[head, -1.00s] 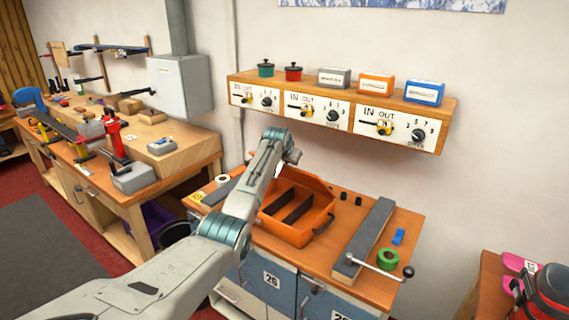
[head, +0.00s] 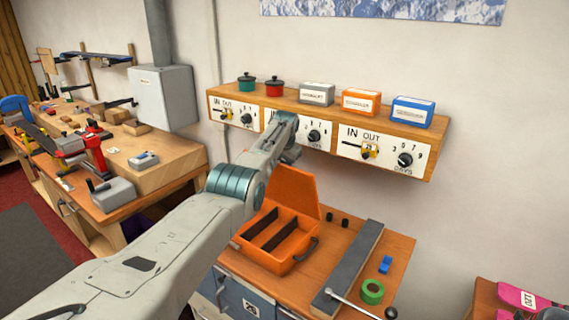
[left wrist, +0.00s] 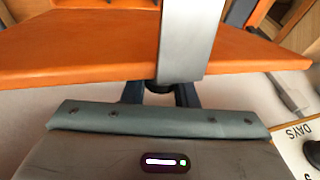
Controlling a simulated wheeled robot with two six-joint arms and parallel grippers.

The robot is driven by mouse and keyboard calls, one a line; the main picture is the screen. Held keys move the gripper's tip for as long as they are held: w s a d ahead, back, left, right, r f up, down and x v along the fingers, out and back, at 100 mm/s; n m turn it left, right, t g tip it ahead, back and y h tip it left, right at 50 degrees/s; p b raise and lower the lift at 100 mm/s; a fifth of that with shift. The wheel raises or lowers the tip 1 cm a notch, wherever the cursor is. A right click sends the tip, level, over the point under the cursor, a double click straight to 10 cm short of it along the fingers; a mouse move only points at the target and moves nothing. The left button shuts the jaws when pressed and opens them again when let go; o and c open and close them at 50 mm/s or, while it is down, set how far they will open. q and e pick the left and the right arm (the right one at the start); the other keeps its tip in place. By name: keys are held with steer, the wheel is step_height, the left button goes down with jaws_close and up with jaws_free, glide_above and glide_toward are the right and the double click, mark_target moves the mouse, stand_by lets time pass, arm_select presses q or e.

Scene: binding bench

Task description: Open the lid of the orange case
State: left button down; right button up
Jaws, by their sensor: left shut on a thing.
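The orange case (head: 293,258) sits on the small wooden bench, its inside with dark dividers showing. Its orange lid (head: 297,194) stands steeply up at the back of the case, and part of its left side is behind my arm. My left gripper (head: 288,156) is at the lid's upper edge, its fingers mostly hidden in the head view. In the left wrist view, the dark fingers (left wrist: 160,94) are shut at the edge of the orange lid (left wrist: 75,50). A grey strip (left wrist: 188,40) crosses the lid there. My right gripper is not in view.
Just above the lid, a wooden shelf (head: 320,112) with dials carries two pots and several small boxes. Right of the case lie a long grey bar (head: 350,265), a green tape roll (head: 372,291) and a blue piece (head: 385,264). A cluttered workbench stands at left.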

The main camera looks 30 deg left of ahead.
arm_select(q)
steer(key=shift+s+f, duration=0.1)
steer(key=shift+s, duration=0.1)
steer(key=c, duration=1.2)
jaws_free()
steer(key=shift+o, duration=0.2)
steer(key=shift+v, duration=0.85)
steer(key=b+v, duration=0.3)
steer(key=v, duration=0.4)
steer(key=shift+r+b, duration=0.35)
steer(key=shift+r, duration=0.05)
steer(key=shift+s+d+r, duration=0.2)
steer(key=shift+r, duration=0.4)
